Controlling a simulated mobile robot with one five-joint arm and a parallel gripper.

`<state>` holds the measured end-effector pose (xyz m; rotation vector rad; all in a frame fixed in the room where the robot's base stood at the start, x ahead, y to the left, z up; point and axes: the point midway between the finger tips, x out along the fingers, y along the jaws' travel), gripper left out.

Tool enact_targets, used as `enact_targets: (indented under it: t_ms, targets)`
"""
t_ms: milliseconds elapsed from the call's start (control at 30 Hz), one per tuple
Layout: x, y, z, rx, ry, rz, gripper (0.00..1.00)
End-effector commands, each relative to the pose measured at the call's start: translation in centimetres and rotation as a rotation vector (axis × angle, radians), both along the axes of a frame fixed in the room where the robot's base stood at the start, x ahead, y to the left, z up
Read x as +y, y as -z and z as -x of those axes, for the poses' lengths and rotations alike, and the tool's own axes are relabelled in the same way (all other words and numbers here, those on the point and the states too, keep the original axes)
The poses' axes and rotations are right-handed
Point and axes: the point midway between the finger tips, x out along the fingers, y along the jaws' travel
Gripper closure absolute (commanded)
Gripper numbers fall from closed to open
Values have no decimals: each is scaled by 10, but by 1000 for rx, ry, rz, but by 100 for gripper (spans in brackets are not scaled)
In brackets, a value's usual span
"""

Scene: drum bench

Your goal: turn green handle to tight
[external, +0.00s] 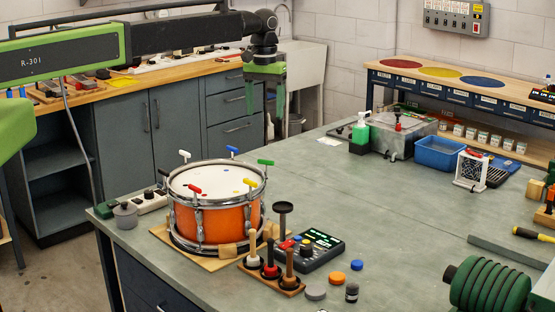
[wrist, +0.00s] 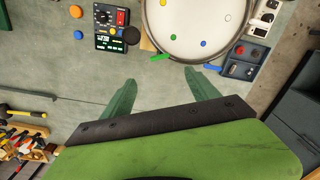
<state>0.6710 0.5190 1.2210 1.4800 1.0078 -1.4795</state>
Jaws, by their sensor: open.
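An orange drum (external: 190,222) with a white head and chrome rim stands on a wooden board at the left end of the bench. The green handle (external: 265,162) is a T-shaped key at the drum's right rear rim. In the wrist view the green handle (wrist: 161,57) sits at the lower left of the drum head (wrist: 205,40). My gripper (external: 265,112) is open and empty, pointing down, well above the bench and clear of the handle. In the wrist view my gripper (wrist: 160,77) has its fingers spread, with the handle beyond and between their tips.
Blue (external: 232,150), white (external: 185,154), red (external: 194,189) and yellow (external: 249,182) handles stand around the rim. A dark control box (external: 312,251) and a rack of mallets (external: 272,274) are at the drum's right front.

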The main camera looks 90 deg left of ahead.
Motion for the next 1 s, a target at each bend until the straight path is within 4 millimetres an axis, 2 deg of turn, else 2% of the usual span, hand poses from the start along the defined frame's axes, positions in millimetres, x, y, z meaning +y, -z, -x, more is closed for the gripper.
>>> enact_targets:
  t_ms: [33,700,833,1000]
  targets:
    - [0,15,0,0,0,0,31]
    - [0,151,0,-1,0,0,31]
    - [0,163,0,-1,0,0,31]
    - [0,163,0,-1,1,0,31]
